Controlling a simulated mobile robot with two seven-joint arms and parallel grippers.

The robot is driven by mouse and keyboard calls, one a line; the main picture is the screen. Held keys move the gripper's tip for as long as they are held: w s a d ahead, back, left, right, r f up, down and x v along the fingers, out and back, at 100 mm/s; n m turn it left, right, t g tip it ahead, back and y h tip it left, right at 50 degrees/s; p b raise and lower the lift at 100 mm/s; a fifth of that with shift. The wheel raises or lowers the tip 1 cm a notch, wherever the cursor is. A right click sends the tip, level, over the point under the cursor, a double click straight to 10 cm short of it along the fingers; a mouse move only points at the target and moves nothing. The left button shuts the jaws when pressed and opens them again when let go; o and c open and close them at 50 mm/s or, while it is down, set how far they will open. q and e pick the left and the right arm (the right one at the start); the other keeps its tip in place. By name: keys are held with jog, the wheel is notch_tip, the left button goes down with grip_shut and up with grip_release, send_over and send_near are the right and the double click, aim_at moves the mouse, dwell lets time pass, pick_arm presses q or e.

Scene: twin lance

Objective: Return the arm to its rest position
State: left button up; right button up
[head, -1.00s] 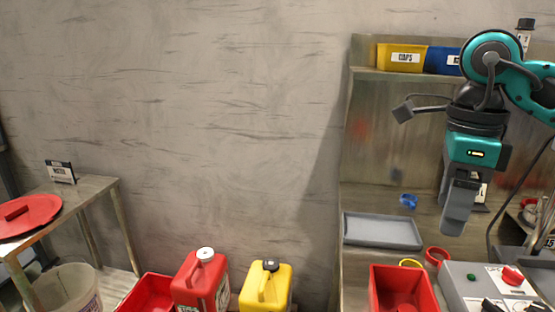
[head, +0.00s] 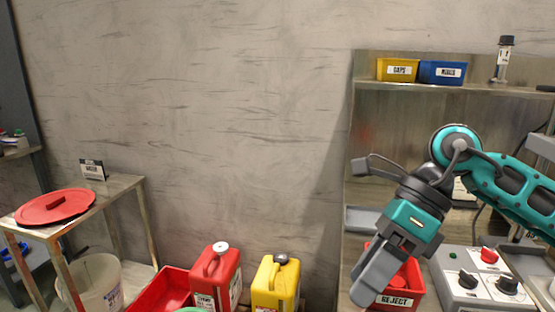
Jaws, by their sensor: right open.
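My right gripper (head: 378,278) hangs at the end of my teal and dark grey right arm, which comes in from the right. It points down and to the left, in front of the red reject bin (head: 402,300) and the bench. Its jaws are seen from the side, and nothing shows held in them. The gripper hides part of the bin and of the grey tray (head: 358,218). My left gripper is not in view.
A control box (head: 470,290) with knobs stands right of the bin. A yellow bin (head: 397,70) and a blue bin (head: 442,72) sit on the shelf. Red (head: 217,280) and yellow (head: 276,285) canisters stand lower centre. A side table (head: 120,186) is at left. The wall area between is clear.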

jog(key=a+r+m+t+y, duration=0.2)
jog(key=a+m+t+y, duration=0.1)
jog(key=a+m+y, duration=1)
jog(key=w+d+f+m+t+h, duration=0.1)
jog(key=d+f+m+t+h, duration=0.3)
jog(key=f+m+t, duration=0.4)
jog(key=w+d+f+m+t+h+p, duration=0.1)
jog(key=d+f+m+t+h, duration=0.3)
jog(key=m, duration=0.6)
jog(key=w+d+f+m+t+h, duration=0.1)
jog(key=d+f+m+t+h, duration=0.4)
jog(key=f+m, duration=0.35)
jog(key=s+d+f+m+g+h, duration=0.2)
jog(key=s+d+f+m+g, duration=0.1)
jog(key=s+f, duration=0.3)
jog(key=s+d+f+m+g+h, duration=0.2)
jog(key=s+f+m+g, duration=0.1)
jog(key=f, duration=0.6)
jog(key=s+m, duration=0.1)
jog(key=s, duration=0.1)
jog(key=shift+s+d+h, duration=0.4)
